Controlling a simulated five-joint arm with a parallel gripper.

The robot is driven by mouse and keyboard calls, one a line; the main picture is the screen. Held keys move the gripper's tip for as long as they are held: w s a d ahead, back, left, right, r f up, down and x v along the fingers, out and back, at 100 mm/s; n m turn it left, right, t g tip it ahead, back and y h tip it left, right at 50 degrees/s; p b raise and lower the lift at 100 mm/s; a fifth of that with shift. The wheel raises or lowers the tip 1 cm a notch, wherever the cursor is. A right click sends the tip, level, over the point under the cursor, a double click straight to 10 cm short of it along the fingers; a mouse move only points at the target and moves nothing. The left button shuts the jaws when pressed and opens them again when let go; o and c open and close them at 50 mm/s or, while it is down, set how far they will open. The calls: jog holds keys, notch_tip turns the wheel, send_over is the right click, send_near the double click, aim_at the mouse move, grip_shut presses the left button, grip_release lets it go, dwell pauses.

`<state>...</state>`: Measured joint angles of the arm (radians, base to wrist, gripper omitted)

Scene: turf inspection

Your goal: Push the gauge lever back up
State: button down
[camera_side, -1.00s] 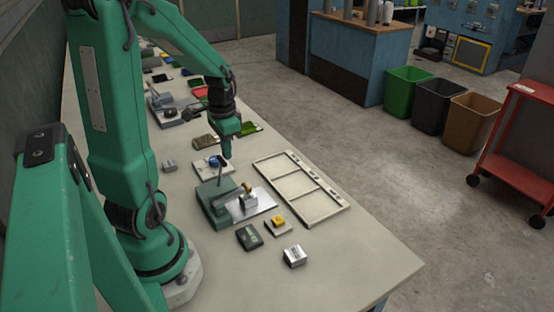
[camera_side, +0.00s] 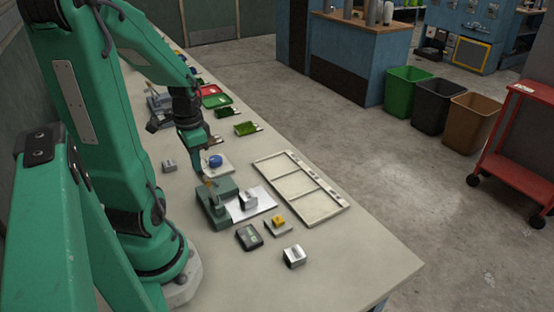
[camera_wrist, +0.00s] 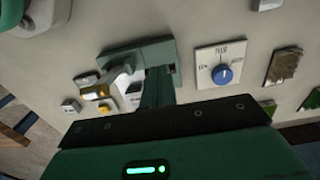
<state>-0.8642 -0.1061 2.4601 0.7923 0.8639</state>
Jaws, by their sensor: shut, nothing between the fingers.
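The gauge (camera_side: 217,214) is a green block standing on the bench beside a pale metal plate (camera_side: 262,206) with a small silver block on it. My gripper (camera_side: 206,178) is shut and empty, pointing down close above the gauge's back end. The gauge's lever is mostly hidden behind my gripper in the side view. In the wrist view the green gauge frame (camera_wrist: 137,51) lies just past my gripper (camera_wrist: 158,85), and a grey arm-like part (camera_wrist: 118,73) shows left of the fingers. I cannot tell whether my fingers touch the lever.
A white plate with a blue knob (camera_side: 215,161) stands close behind the gauge. A cream tray (camera_side: 284,190) lies to the right. A dark meter (camera_side: 249,237), a yellow button (camera_side: 279,220) and a silver block (camera_side: 293,256) lie in front. The front bench corner is clear.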

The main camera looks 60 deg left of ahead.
jog(key=shift+s+f, duration=0.15)
jog(key=shift+s, duration=0.1)
dwell(0.4)
jog(key=shift+w+d+f, duration=0.1)
jog(key=shift+w, duration=0.05)
jog(key=shift+w+f, duration=0.3)
jog(key=shift+w, duration=0.3)
jog(key=shift+w+r, duration=0.45)
jog(key=shift+r, duration=0.15)
jog(key=s+r, duration=0.4)
jog(key=r, duration=0.7)
jog(key=shift+r, duration=0.25)
jog(key=shift+w, duration=0.1)
